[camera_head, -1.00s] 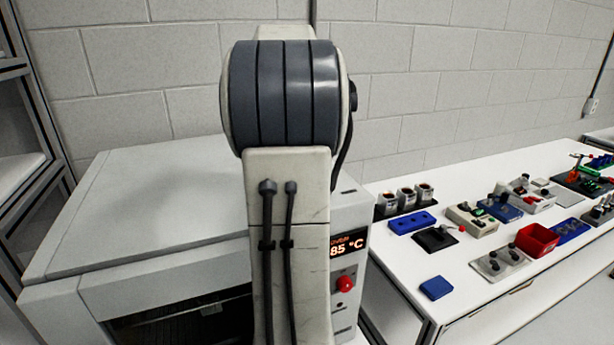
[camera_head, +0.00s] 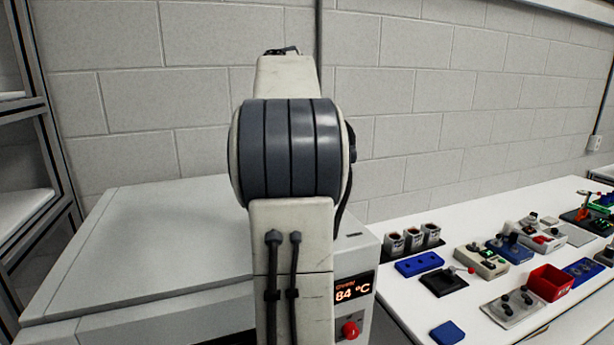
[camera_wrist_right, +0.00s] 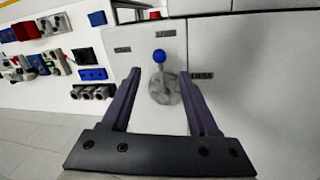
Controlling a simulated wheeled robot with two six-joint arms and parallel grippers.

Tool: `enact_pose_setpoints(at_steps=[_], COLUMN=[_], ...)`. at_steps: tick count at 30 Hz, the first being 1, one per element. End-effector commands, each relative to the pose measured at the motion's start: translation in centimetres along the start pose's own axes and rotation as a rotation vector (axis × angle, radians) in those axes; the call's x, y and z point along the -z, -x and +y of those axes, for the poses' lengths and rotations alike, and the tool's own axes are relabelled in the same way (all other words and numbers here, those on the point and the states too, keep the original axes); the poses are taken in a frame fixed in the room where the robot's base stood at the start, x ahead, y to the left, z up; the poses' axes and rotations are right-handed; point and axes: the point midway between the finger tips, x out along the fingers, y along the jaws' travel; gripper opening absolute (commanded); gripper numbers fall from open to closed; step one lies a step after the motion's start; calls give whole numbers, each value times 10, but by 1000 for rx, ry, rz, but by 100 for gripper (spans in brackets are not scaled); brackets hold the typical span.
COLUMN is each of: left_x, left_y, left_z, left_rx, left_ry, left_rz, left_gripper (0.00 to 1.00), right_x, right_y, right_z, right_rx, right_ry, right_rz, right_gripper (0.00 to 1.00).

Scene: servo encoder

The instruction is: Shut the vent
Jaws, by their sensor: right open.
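The vent lever shows in the right wrist view as a blue ball knob (camera_wrist_right: 159,56) on a short stem over a round grey hub (camera_wrist_right: 163,88). It sits on a pale panel (camera_wrist_right: 150,118) with small dark labels around it, too small to read surely. My right gripper (camera_wrist_right: 160,76) is open, its two fingers on either side of the lever, apart from it as far as I can see. The oven (camera_head: 140,250) stands left of centre in the head view, its display (camera_head: 354,289) reading 84 °C. My own arm covers part of it, and the lever is hidden there. My left gripper is not in view.
A white bench (camera_head: 400,292) to the right carries a red bin (camera_head: 550,283), a blue block (camera_head: 447,333), several cups (camera_head: 412,240) and small devices. A red button (camera_head: 350,329) is below the display. A shelf rack (camera_head: 40,190) stands at the left.

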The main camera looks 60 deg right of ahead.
Motion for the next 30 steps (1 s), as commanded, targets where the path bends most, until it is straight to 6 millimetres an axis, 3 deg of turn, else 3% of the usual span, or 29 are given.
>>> enact_pose_setpoints(at_steps=[3,7,30], left_x=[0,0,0], left_y=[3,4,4], left_z=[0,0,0], left_rx=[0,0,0], left_ry=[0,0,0], left_rz=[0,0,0], left_gripper=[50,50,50], right_x=[1,0,0], right_y=[18,25,27], right_z=[0,0,-2], right_rx=[-1,0,0], right_ry=[1,1,2], right_rz=[3,1,1], right_gripper=[60,60,60])
